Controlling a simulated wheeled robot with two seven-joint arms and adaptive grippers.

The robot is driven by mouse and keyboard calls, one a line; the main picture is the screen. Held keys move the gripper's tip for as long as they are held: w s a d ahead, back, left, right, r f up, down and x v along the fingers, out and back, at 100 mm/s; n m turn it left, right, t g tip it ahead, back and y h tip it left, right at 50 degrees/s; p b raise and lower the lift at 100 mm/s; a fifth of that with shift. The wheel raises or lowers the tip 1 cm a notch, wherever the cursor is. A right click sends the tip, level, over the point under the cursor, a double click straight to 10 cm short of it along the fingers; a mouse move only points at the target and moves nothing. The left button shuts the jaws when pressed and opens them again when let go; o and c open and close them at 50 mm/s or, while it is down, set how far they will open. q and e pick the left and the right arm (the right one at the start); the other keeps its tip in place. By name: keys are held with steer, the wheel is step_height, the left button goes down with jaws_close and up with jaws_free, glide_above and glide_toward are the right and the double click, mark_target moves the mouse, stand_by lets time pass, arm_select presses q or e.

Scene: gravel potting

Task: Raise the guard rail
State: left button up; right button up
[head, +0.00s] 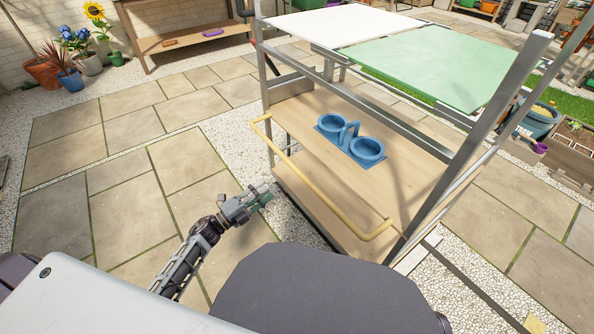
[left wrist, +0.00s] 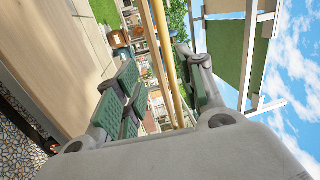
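The guard rail (head: 311,182) is a yellow, U-shaped bar along the near side of the wooden bench. Its short end legs meet the bench side, and its long bar stands out from the bench edge. My left gripper (head: 264,194) is in front of the rail, left of the middle of its long bar, and looks apart from it in the head view. In the left wrist view the left gripper (left wrist: 165,92) has its green-padded fingers spread, with the yellow rail (left wrist: 158,40) showing in the gap, beyond the fingertips. My right gripper is not in view.
A blue double-cup holder (head: 351,144) stands on the wooden bench shelf (head: 290,112). Metal posts and white and green top panels (head: 430,62) rise above it. Paving (head: 130,130) left of the bench is clear. Potted flowers (head: 80,50) stand far left.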

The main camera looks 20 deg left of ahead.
mark_target(297, 168)
arm_select(q)
steer(key=shift+s+d+r+m+h, duration=0.4)
steer(key=shift+m+h, duration=0.1)
steer(key=shift+m, duration=0.2)
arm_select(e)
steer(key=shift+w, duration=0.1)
arm_select(q)
steer(key=shift+w, duration=0.15)
steer(key=shift+f+b+x, duration=0.15)
steer(key=shift+b+x, duration=0.65)
steer(key=shift+x, duration=2.6)
steer(key=shift+f+b+x, duration=0.1)
steer(key=shift+b+x, duration=0.65)
steer(key=shift+x, duration=2.6)
steer(key=shift+d, duration=0.2)
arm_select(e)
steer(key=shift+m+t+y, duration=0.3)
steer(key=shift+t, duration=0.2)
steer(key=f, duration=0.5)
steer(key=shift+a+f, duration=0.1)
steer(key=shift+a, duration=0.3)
arm_select(q)
jaws_close()
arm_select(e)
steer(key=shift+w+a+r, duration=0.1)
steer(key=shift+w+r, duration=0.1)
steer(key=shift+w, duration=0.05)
